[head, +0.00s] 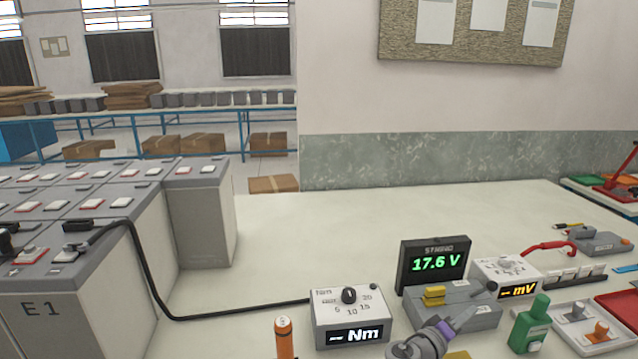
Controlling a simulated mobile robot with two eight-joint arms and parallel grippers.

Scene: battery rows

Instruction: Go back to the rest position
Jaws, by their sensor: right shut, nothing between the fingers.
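My right gripper (443,331) shows at the bottom edge, right of centre, in the head view. It is shut and empty, in front of a grey block (462,305) with yellow parts on top. Only a small part of it and its wrist is in the picture. My left gripper is not in view.
Grey battery blocks (50,320) stand in rows at the left. The table's middle is clear.

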